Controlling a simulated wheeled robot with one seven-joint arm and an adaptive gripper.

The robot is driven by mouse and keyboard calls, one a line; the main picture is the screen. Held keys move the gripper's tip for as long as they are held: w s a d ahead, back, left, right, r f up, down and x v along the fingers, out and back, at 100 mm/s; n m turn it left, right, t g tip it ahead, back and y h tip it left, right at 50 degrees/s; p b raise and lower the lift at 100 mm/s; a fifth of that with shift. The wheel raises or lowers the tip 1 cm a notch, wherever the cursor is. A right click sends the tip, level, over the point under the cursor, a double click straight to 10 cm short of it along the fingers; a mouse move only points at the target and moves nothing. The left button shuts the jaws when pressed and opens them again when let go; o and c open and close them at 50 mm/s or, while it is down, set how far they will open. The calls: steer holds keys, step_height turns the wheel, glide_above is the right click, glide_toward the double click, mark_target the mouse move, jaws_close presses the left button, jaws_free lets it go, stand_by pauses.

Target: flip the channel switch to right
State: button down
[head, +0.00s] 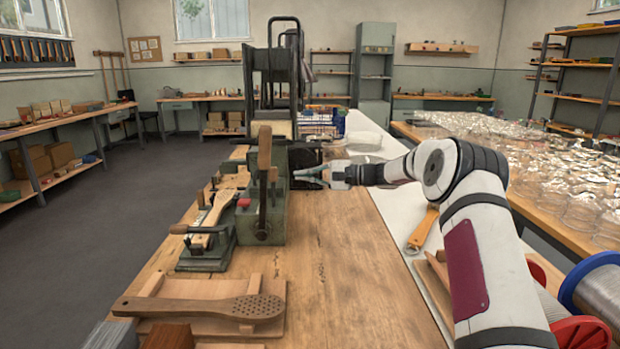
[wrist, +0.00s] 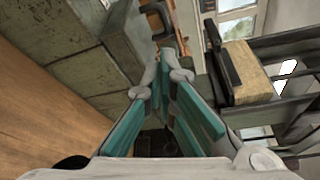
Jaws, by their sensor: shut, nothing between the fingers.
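My gripper (head: 302,176) is shut and empty. It reaches in from the right and points left at the right side of the green tufting machine (head: 275,218), above the wooden bench. In the wrist view my gripper (wrist: 170,62) shows its teal finger pads running forward along worn green metal faces of the machine (wrist: 82,82). I cannot make out the channel switch or its position in either view; it may be hidden behind the fingers or the machine. I cannot tell whether the fingertips touch the machine.
A wooden-handled lever (head: 264,165) stands upright at the machine's front. A clamp (head: 207,248) holding a brush sits left of it. A perforated wooden brush (head: 240,308) lies on a board in front. The bench top (head: 345,265) right of the machine is clear.

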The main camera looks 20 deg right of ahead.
steer(key=x, duration=0.6)
steer(key=shift+b, duration=0.4)
steer(key=shift+s+a+r, duration=0.15)
steer(key=shift+s+r, duration=0.05)
steer(key=shift+s, duration=0.4)
steer(key=shift+s+a+r, duration=0.15)
steer(key=shift+s+r, duration=0.1)
steer(key=shift+s, duration=0.4)
steer(key=shift+s+a+r, duration=0.2)
steer(key=shift+s, duration=0.4)
steer(key=shift+s+a+r+n+b, duration=0.1)
steer(key=shift+s+n+b, duration=0.15)
steer(key=shift+b, duration=0.75)
steer(key=n+b, duration=0.1)
steer(key=b, duration=0.1)
steer(key=s+n+b, duration=0.1)
steer(key=b, duration=0.1)
steer(key=s+n+t+y+b, duration=0.1)
steer(key=b, duration=0.2)
steer(key=shift+a+r, duration=0.3)
steer(key=shift+a, duration=0.05)
steer(key=s+d+n+b, duration=0.1)
steer(key=s+d, duration=0.7)
steer(key=d, duration=0.1)
steer(key=shift+d+r, duration=0.15)
